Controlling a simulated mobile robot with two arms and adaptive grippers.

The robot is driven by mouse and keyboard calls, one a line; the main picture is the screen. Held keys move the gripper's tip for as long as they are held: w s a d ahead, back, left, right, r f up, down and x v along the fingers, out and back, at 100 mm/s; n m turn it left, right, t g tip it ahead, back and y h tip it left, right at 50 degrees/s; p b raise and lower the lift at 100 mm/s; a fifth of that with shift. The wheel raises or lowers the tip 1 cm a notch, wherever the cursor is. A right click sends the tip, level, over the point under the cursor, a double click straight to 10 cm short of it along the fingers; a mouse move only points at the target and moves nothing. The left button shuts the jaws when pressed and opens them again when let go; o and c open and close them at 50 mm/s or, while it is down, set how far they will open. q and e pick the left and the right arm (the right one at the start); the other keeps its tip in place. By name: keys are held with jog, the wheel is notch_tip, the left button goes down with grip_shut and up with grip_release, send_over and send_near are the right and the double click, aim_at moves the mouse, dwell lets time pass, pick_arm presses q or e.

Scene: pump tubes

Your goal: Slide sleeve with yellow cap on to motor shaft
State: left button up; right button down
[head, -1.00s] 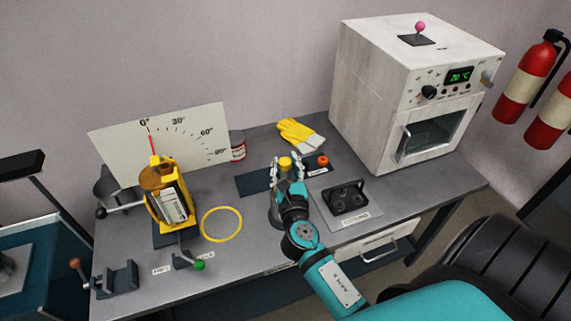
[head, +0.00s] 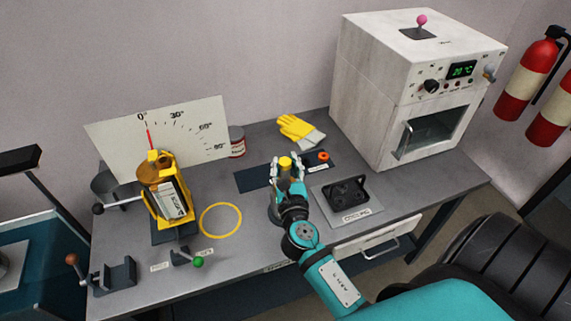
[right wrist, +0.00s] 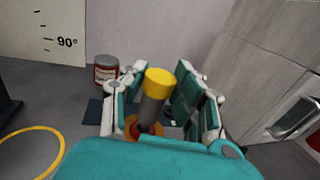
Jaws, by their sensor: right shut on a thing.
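The sleeve with the yellow cap (head: 285,164) stands upright between the fingers of my right gripper (head: 287,172), over the dark mat at the back of the bench. In the right wrist view, the yellow cap (right wrist: 160,80) and the grey sleeve (right wrist: 151,110) below it show between the fingers of my right gripper (right wrist: 162,104), which is shut on the sleeve. Whether its lower end touches the mat is hidden. A yellow-framed unit with a brown motor-like cylinder (head: 157,173) stands at left before the angle dial. I cannot make out the motor shaft. My left gripper is out of view.
An orange-capped piece (head: 323,155) stands right of my gripper. A yellow ring (head: 221,220) lies at the middle left. A black device (head: 346,192) stands on the right.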

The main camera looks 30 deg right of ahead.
jog(key=shift+f+b, duration=0.3)
jog(key=shift+f, duration=0.1)
